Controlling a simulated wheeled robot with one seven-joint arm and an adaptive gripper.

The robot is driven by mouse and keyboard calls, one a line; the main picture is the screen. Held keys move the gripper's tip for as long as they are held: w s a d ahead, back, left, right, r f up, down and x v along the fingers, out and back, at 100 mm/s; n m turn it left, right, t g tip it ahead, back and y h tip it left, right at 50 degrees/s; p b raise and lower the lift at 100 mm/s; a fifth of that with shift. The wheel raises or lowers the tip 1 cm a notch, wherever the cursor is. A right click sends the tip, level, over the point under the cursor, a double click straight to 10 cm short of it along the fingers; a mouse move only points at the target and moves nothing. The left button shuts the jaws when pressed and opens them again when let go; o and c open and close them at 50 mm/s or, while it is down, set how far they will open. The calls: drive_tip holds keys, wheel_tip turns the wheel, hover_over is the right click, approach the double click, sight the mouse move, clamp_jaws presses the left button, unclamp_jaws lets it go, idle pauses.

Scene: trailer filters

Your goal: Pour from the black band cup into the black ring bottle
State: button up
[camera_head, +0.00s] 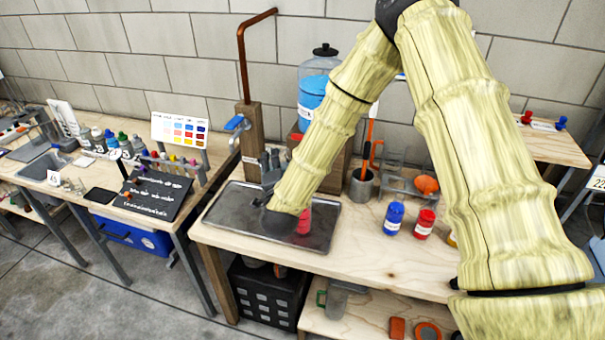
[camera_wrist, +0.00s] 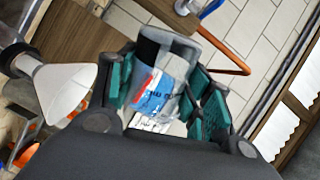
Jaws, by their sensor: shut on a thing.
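My gripper (camera_head: 270,172) is over the dark metal tray at the left of the main table; my pale arm covers part of it. In the wrist view, my gripper (camera_wrist: 166,98) has its teal pads on either side of a grey, see-through cup (camera_wrist: 178,48) with a dark part near its far end and a blue, red and white label. This looks like the black band cup. The cup looks tilted in the wrist view. A red container (camera_head: 304,222) stands in the tray beside my arm. I cannot make out the black ring bottle for certain.
The tray (camera_head: 225,240) has a raised rim. A copper pipe (camera_head: 242,60) on a wooden post rises behind it. A blue jar (camera_head: 394,218) and a red jar (camera_head: 424,224) stand to the right. A white funnel (camera_wrist: 68,92) is left of the cup in the wrist view.

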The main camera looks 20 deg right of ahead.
drive_tip(key=shift+d+r+m, duration=0.1)
drive_tip(key=shift+d+m, duration=0.15)
drive_tip(key=shift+m, duration=0.05)
idle(0.4)
